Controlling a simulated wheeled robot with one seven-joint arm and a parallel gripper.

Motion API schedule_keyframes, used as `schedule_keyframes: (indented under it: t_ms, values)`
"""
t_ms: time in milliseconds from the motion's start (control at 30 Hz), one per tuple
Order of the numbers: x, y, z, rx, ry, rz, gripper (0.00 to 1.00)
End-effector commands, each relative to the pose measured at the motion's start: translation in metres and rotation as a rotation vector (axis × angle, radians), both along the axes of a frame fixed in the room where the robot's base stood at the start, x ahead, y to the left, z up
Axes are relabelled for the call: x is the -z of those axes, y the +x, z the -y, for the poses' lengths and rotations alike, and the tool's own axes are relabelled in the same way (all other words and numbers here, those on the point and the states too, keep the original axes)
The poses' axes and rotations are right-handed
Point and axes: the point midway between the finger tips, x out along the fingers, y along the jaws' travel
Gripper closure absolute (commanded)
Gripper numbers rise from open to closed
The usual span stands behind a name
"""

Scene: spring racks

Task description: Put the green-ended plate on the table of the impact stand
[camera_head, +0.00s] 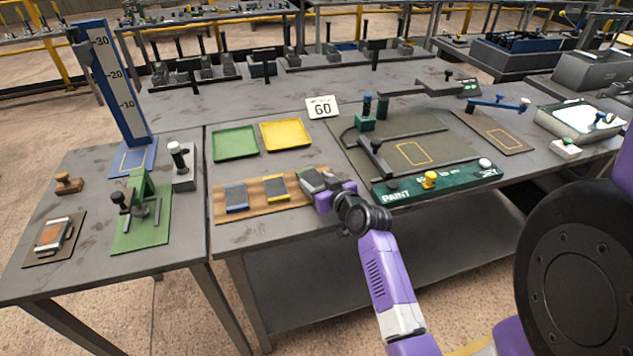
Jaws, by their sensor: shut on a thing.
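My gripper (318,187) is at the right end of a wooden board (255,213) on the middle table. It is shut on a plate with green showing at its edge, the green-ended plate (309,178). The gripper hides part of this plate, and I cannot tell whether it touches the board. A blue-ended plate (236,198) and a yellow-ended plate (276,188) lie on the board to the left. The impact stand (112,85) is a tall blue column marked 10, 20 and 30 at the left. Its blue table (148,151) has a yellow outline and looks bare.
A green tray (235,143) and a yellow tray (286,134) lie behind the board. A green PAINT panel (440,182) is right of my gripper.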

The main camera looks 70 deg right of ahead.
Motion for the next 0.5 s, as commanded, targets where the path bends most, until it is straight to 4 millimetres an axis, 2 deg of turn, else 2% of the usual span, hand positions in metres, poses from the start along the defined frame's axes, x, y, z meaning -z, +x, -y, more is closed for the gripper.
schedule_keyframes:
  t_ms: [233, 267, 333, 500]
  values:
    - [0.0012, 0.0007, 0.0007, 0.0, -0.004, 0.004, 1.0]
    - [0.0025, 0.0003, 0.0, 0.0, 0.0, 0.0, 0.4]
    - [0.0022, 0.0002, 0.0, 0.0, 0.0, 0.0, 0.26]
    - [0.0021, 0.0001, 0.0001, 0.0, 0.0, 0.0, 0.24]
